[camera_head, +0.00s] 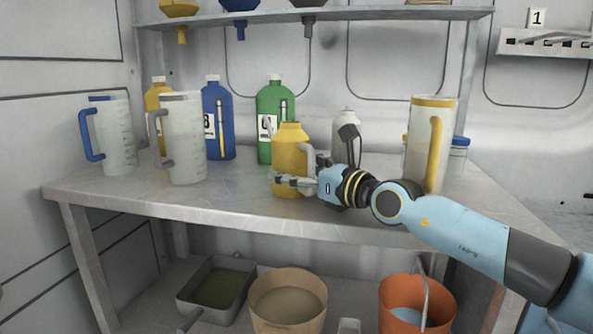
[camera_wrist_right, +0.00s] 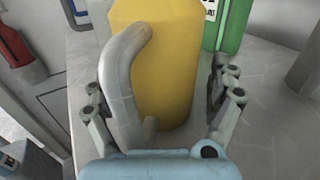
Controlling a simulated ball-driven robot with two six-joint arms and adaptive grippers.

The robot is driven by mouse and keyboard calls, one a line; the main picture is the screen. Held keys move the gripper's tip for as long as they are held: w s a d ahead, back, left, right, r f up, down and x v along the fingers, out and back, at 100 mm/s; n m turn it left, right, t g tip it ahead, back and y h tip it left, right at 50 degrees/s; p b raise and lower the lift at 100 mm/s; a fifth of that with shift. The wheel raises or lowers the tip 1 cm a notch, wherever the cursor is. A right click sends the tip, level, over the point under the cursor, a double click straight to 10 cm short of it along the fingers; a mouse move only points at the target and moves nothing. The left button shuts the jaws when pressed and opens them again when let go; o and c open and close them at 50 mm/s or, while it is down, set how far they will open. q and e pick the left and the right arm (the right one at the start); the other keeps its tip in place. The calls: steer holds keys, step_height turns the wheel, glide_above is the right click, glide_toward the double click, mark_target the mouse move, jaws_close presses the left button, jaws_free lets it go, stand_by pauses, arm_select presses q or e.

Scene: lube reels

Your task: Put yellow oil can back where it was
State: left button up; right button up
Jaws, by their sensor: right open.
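The yellow oil can (camera_head: 291,150) stands upright near the front edge of the grey bench, in front of the green bottle. Its grey handle faces right, toward my right arm. My right gripper (camera_head: 296,182) is at the can's lower part, coming in from the right. In the right wrist view the yellow can (camera_wrist_right: 172,70) and its grey handle (camera_wrist_right: 122,85) stand between the two spread fingers of the right gripper (camera_wrist_right: 158,105). The fingers are open, with a gap showing on the right side of the can. My left gripper is not in view.
On the bench (camera_head: 230,196) stand a blue bottle (camera_head: 217,120), a green bottle (camera_head: 270,100), a clear jug with a blue handle (camera_head: 115,135), a grey-handled jug (camera_head: 188,140) and a yellow-handled jug (camera_head: 422,150). A shelf with funnels (camera_head: 320,15) hangs above. An orange bucket (camera_head: 400,290) stands below.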

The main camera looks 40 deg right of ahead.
steer(key=shift+s+r, duration=0.1)
steer(key=shift+r, duration=0.15)
steer(key=s+p, duration=0.2)
steer(key=s, duration=0.1)
steer(key=s+p, duration=0.1)
steer(key=shift+s+d+r+p, duration=0.15)
steer(key=shift+s+d+p, duration=0.1)
steer(key=shift+d+p, duration=0.15)
steer(key=s, duration=0.2)
steer(key=s+p, duration=0.1)
steer(key=s, duration=0.1)
steer(key=s+d+p, duration=0.1)
steer(key=s, duration=0.1)
steer(key=shift+s+f, duration=0.1)
steer(key=shift+f, duration=0.1)
steer(key=shift+s+d+f, duration=0.1)
steer(key=shift+s+d, duration=0.05)
steer(key=shift+s, duration=0.35)
